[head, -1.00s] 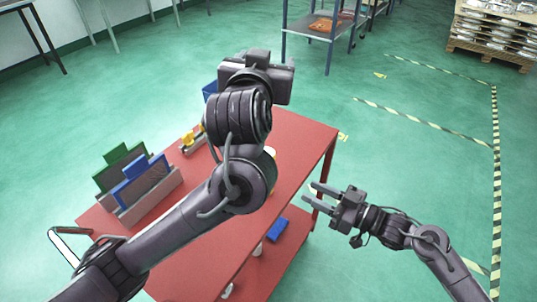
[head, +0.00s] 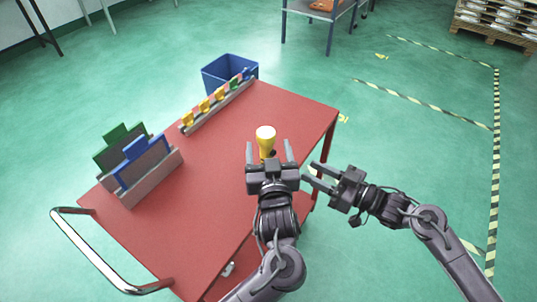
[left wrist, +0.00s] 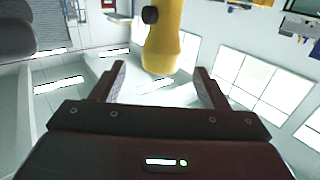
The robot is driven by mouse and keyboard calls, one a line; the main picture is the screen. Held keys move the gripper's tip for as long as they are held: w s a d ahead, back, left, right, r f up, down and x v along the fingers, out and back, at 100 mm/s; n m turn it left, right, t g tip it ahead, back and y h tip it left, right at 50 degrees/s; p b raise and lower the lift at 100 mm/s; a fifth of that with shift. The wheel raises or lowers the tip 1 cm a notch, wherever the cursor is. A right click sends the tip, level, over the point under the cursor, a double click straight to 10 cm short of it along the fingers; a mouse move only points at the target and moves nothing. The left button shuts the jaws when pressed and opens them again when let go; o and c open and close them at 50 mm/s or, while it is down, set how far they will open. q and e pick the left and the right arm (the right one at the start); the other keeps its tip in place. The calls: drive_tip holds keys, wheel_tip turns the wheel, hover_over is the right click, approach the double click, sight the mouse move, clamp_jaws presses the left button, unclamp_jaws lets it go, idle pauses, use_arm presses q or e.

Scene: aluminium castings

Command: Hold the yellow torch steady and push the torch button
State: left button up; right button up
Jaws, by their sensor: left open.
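The yellow torch (head: 265,133) stands upright on the red cart top, its wider head up. It also shows in the left wrist view (left wrist: 163,40), with a round black button (left wrist: 150,15) on its side. My left gripper (head: 269,147) is open and empty, its two fingers pointing at the torch, one toward each side. In the left wrist view the torch appears just beyond the fingertips (left wrist: 160,68); no contact shows. The gripper hides the torch's lower part in the head view. My right gripper (head: 307,171) is beside the cart's right edge, its fingers apart and empty.
The red cart top (head: 215,190) is clear around the torch. A holder (head: 150,180) with green and blue boards stands at the left. A blue bin (head: 222,75) is behind the cart.

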sight(265, 133)
use_arm(q)
drive_tip(key=shift+s+f, duration=0.15)
drive_tip(key=shift+f, duration=0.4)
drive_tip(key=shift+w, duration=0.2)
drive_tip(key=w, duration=0.7)
drive_tip(key=shift+w+a, duration=0.1)
drive_tip(key=shift+a, duration=0.3)
drive_tip(key=c, duration=1.1)
drive_tip(key=shift+c, duration=0.4)
use_arm(e)
clamp_jaws()
idle(1.6)
